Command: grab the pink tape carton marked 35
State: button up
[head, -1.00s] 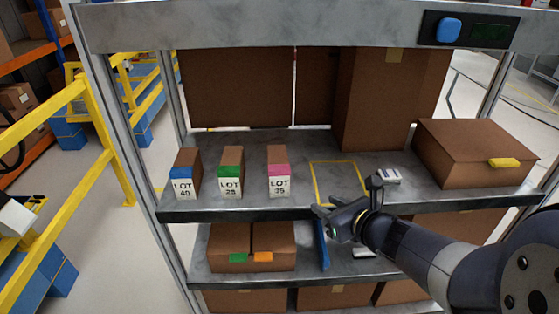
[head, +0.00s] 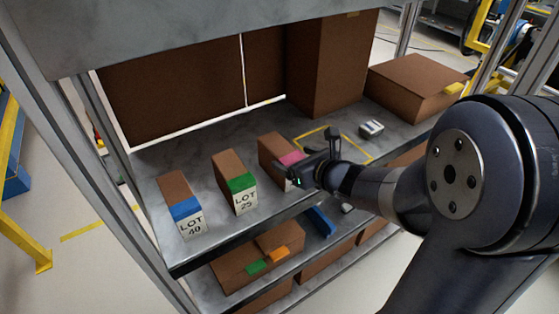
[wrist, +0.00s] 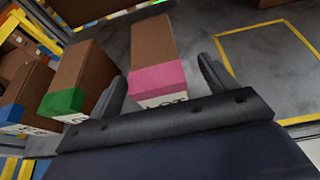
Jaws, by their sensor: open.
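The pink tape carton (head: 275,149) stands on the upper shelf, a small brown box with a pink band and a white LOT label. In the head view my gripper covers most of its label; the number 35 shows only in the earlier view. In the wrist view the carton (wrist: 153,50) sits between the two spread fingers of my gripper (wrist: 168,92), its pink band near them and its label partly hidden by the gripper body. My gripper (head: 296,174) is open at the carton's front end. I cannot tell whether a finger touches it.
The green tape carton (head: 233,180) stands close on the left, near the left finger in the wrist view. The blue tape carton (head: 181,203) is farther left. A yellow taped outline (head: 350,146) on the shelf (head: 155,160) is empty. A large brown box (head: 415,87) stands right.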

aim_at(283, 155)
jog(key=shift+a+p+x, duration=0.2)
jog(key=shift+p+x, duration=0.2)
jog(key=shift+x, duration=2.15)
jog(key=shift+s, duration=0.2)
jog(key=c, duration=1.4)
